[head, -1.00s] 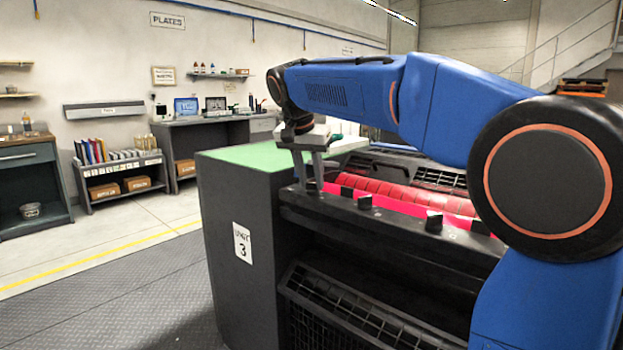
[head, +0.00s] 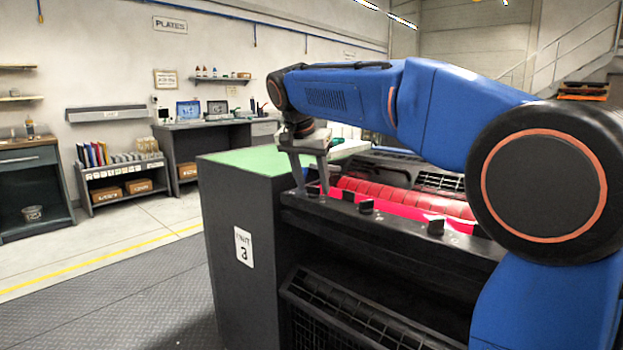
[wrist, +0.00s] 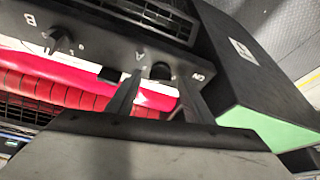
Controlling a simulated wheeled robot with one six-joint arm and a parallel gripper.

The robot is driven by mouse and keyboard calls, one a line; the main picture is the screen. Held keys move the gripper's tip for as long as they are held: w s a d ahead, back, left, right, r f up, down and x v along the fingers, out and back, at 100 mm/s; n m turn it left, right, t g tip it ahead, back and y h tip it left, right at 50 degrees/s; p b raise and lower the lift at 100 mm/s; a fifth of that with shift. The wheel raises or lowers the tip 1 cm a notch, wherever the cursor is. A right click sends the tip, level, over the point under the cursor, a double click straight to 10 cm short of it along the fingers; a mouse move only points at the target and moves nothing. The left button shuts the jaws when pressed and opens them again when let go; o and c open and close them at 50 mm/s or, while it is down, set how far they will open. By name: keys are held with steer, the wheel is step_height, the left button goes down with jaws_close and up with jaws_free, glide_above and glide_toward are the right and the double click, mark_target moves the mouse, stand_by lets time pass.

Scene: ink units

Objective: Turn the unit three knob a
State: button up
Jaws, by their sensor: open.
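Unit three is a dark cabinet (head: 236,225) with a green top and a "UNIT 3" label. Its ledge carries several black knobs. In the wrist view, knob A (wrist: 160,71) sits beside the letter A, between my fingertips. My gripper (wrist: 160,84) is open, with one finger on each side of that knob; I cannot tell whether they touch it. In the head view my gripper (head: 311,190) reaches down to the left end of the ledge, and knob A is hard to make out between the fingers.
Knob B (wrist: 62,40) stands apart to the left in the wrist view. A red roller (head: 400,196) lies behind the ledge. A black grille (head: 350,315) is below it. Open floor (head: 110,290) lies left of the cabinet.

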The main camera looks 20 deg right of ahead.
steer(key=v, duration=1.7)
steer(key=shift+s, duration=0.2)
